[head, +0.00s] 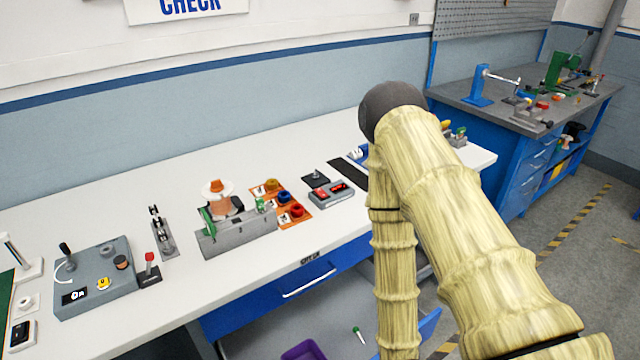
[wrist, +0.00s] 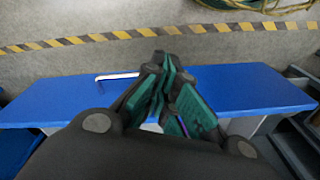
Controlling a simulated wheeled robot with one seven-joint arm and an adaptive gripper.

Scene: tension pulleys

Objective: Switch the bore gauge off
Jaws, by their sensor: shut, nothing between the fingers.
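No label in view reads as bore gauge, so I cannot tell for sure which device it is. A small grey box with red displays or buttons (head: 332,194) sits toward the right of the white bench. A larger grey box with a black lever, a yellow button and a dark display (head: 95,282) stands at the left. Its display text is too small to read surely. My gripper (wrist: 165,82) is shut and empty in the wrist view, over a blue drawer front with a pale handle. My arm hides the gripper in the head view.
The white bench (head: 150,190) also bears a grey fixture (head: 238,236), an orange tray with coloured rings (head: 307,217) and a red-topped switch (head: 149,262). My arm covers the bench's right part. A purple bin (head: 303,350) is on the floor. The bench's back strip is clear.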

